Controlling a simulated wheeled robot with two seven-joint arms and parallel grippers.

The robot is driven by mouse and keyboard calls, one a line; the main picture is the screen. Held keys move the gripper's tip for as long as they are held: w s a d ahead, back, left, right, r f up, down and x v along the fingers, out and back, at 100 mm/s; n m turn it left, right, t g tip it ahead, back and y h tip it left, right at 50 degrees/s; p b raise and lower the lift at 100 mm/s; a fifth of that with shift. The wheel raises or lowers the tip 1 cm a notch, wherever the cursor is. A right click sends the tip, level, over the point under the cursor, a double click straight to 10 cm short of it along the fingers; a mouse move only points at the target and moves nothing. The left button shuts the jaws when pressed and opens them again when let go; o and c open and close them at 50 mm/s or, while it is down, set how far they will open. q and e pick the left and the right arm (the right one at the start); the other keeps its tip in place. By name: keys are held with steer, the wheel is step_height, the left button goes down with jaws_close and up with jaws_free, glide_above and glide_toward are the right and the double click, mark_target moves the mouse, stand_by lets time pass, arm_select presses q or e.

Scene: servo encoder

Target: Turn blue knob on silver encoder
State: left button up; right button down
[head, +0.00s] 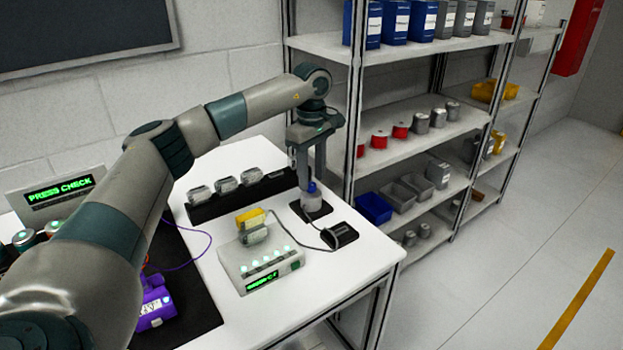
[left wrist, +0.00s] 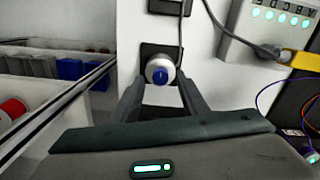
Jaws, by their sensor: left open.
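The silver encoder (head: 312,204) stands upright on a small black pad on the white table, with the blue knob (head: 311,187) on top. In the left wrist view the blue knob (left wrist: 160,76) is seen end-on, with the silver encoder body (left wrist: 150,64) as a pale ring around it. My left gripper (head: 311,178) points straight down over the encoder. It is open, its two fingers (left wrist: 160,95) on either side of the knob. Whether a finger touches the knob cannot be told. My right gripper is not in view.
A black box (head: 340,235) with a cable sits just in front of the encoder. A grey device with green lights (head: 262,268) and a yellow connector (head: 251,218) are to the left. A black rack with several silver units (head: 226,186) lies behind. Metal shelving (head: 420,130) stands close on the right.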

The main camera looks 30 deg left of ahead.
mark_target(312, 184)
arm_select(q)
step_height(312, 184, up, 16)
steer(key=b, duration=0.1)
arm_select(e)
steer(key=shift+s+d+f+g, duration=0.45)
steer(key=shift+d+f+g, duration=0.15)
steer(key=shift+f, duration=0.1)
